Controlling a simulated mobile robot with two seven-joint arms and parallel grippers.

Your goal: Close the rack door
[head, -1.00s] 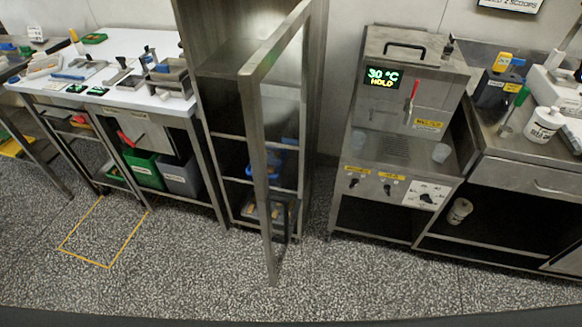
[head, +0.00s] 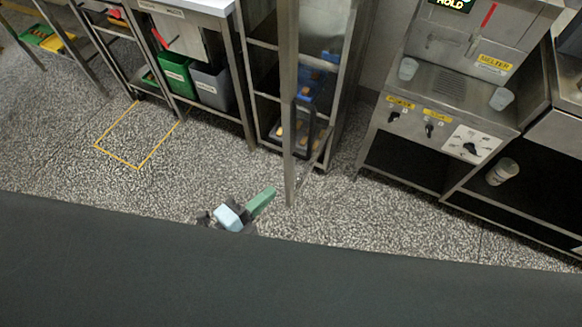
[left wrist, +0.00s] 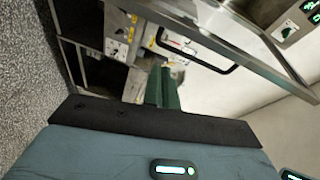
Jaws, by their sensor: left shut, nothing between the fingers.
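The rack door (head: 289,100) stands open, swung out toward me, so its steel frame shows nearly edge-on in the head view. Its foot hangs over the speckled floor. The rack (head: 263,60) stands behind it, with its shelves exposed. My left gripper (head: 264,200), with green fingers, is low and just left of the door's lower end, and looks apart from it. In the left wrist view the shut green fingers (left wrist: 163,88) point toward a steel frame bar (left wrist: 215,45) with a black curved handle (left wrist: 205,66). Contact is not visible. My right gripper is out of view.
The melter (head: 455,90) stands right of the rack, with a gap of floor between. A worktable with a green bin (head: 176,73) and a grey bin (head: 212,87) is left. Yellow tape (head: 118,154) marks clear floor. Blue and dark trays (head: 312,85) sit inside the rack.

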